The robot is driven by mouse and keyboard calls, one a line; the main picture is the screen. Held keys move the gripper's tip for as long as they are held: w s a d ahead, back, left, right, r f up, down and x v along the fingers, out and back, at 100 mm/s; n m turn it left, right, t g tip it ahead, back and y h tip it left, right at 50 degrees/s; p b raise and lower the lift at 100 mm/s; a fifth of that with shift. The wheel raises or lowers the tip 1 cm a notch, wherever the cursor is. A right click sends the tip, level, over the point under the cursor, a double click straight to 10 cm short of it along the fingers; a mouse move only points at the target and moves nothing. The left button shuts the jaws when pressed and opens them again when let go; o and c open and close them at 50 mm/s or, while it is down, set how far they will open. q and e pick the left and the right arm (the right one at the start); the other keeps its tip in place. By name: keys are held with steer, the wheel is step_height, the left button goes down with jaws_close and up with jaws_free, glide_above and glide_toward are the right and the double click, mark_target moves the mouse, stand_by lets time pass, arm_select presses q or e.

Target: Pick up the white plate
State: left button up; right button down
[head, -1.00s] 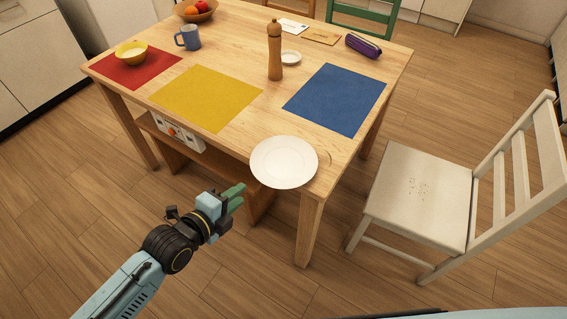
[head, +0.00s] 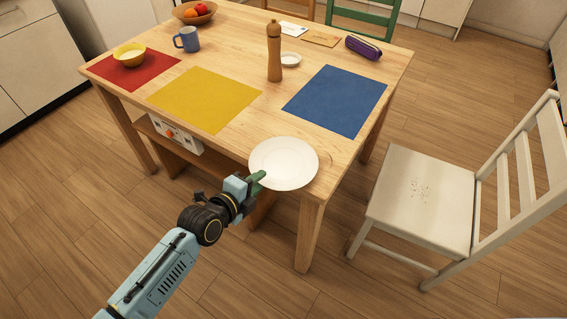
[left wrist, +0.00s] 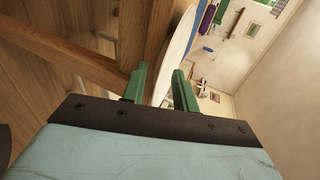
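The white plate (head: 284,163) lies flat at the near corner of the wooden table, its near-left rim reaching the table edge. My left gripper (head: 258,180) is at the plate's near-left rim in the head view. In the left wrist view its green fingers (left wrist: 158,88) stand apart, with the plate's edge (left wrist: 176,52) showing between and beyond them. I cannot tell whether a finger touches the plate. My right gripper is not in view.
The table (head: 225,140) carries a yellow mat (head: 205,98), a blue mat (head: 335,100) and a wooden pepper mill (head: 274,52). A white chair (head: 425,200) stands at the right. A white box (head: 178,136) sits under the tabletop.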

arm_select(q)
jaws_close()
steer(key=shift+r, duration=0.1)
